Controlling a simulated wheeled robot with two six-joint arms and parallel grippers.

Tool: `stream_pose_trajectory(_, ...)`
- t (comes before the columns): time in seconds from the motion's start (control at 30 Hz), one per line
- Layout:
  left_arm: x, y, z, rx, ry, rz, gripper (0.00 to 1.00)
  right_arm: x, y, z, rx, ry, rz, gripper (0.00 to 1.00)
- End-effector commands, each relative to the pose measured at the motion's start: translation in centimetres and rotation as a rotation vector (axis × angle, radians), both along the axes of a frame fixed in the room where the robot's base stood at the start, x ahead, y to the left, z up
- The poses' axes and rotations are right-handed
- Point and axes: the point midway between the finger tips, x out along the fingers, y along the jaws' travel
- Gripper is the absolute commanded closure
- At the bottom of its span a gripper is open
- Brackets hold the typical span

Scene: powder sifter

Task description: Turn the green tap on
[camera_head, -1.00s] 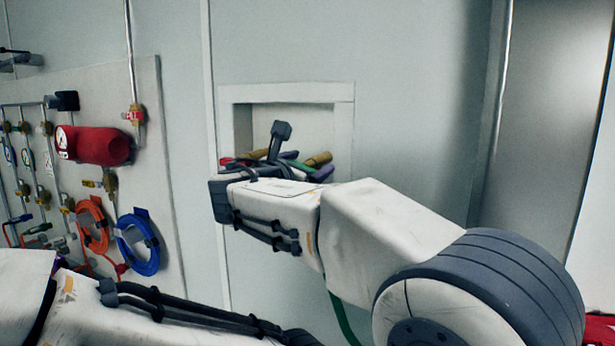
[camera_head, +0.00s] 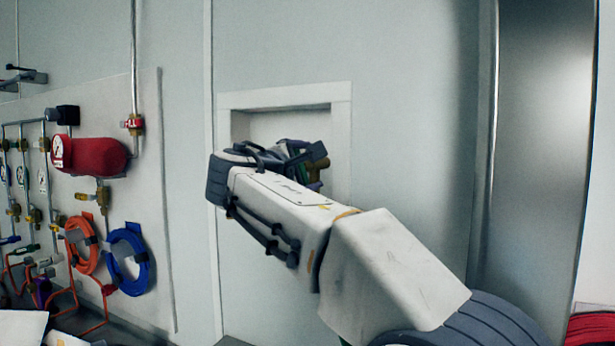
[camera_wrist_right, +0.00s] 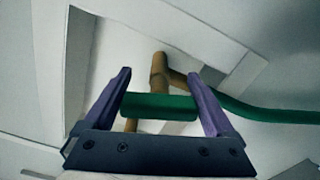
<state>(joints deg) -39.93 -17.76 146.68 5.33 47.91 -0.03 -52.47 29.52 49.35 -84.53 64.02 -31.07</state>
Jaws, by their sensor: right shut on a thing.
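In the right wrist view, the green tap's handle (camera_wrist_right: 158,106) is a short green bar across a brass valve body and pipe (camera_wrist_right: 158,70). My right gripper (camera_wrist_right: 160,76) has its two purple fingers at the bar's two ends and is shut on it. In the head view, my right arm reaches into the wall recess (camera_head: 285,94); its wrist hides the tap and most of the gripper. A little brass (camera_head: 316,174) shows beside the wrist. My left gripper is not in view.
A green hose (camera_wrist_right: 255,110) runs right from the brass valve. The recess's pale frame surrounds the gripper closely. Left in the head view, a wall panel carries a red cylinder (camera_head: 98,156), an orange coil (camera_head: 83,247), a blue coil (camera_head: 130,262) and several valves.

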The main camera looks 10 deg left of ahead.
Motion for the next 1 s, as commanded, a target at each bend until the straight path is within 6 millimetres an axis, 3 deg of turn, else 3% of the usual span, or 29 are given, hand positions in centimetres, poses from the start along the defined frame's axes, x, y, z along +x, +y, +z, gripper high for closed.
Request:
stream_pose_trajectory(0.5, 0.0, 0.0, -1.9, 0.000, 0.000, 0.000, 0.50, 0.0, 0.0, -0.4, 0.297, -0.057, 0.001, 0.66)
stream_pose_trajectory(1.0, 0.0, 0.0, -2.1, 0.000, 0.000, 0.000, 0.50, 0.0, 0.0, -0.4, 0.337, -0.063, 0.000, 0.66)
